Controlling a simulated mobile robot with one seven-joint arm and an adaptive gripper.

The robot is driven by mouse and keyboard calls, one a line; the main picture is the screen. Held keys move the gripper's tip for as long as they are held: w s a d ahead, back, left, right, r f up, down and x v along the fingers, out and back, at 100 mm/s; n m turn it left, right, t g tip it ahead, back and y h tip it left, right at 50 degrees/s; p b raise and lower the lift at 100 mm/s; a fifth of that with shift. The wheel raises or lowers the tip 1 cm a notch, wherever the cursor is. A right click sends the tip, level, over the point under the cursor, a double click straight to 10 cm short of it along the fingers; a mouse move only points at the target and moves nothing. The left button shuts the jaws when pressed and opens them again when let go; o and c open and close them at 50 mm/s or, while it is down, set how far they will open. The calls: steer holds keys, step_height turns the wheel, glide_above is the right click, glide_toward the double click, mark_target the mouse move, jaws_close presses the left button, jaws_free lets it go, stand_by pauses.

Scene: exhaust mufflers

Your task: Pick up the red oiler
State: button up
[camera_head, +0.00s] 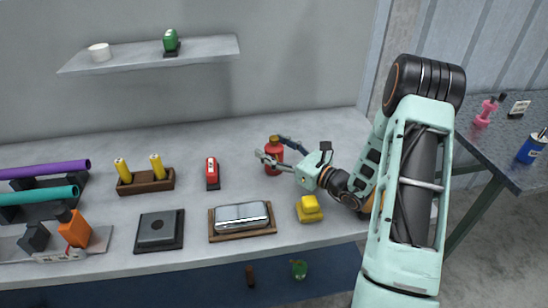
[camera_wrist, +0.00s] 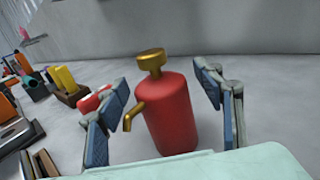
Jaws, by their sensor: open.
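The red oiler (camera_head: 273,160) stands upright on the grey workbench, right of the middle in the head view. It is a red can with a brass cap on top and a brass spout. In the wrist view the oiler (camera_wrist: 170,112) stands between the two fingers, with its spout pointing left towards the left finger. My gripper (camera_head: 277,152) is open, with one finger on each side of the oiler. In the head view a finger hides part of the can. The oiler's base is partly hidden by my gripper's body in the wrist view.
A yellow object (camera_head: 309,208) stands in front of my gripper. A muffler in a wooden tray (camera_head: 228,236), a red tool (camera_head: 212,172) and a wooden holder with yellow cylinders (camera_head: 146,186) lie to the left. A wall shelf (camera_head: 140,57) hangs above. The bench behind the oiler is clear.

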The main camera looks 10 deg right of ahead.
steer(key=c, duration=1.3)
steer(key=shift+r, duration=0.15)
steer(key=shift+c, duration=0.2)
steer(key=shift+r, duration=0.55)
steer(key=s+a+r+p, duration=0.4)
steer(key=s+a+r, duration=0.2)
steer(key=s+r, duration=0.5)
steer(key=shift+s+a+r, duration=0.25)
steer(key=shift+s+r, duration=0.1)
steer(key=shift+s, duration=0.25)
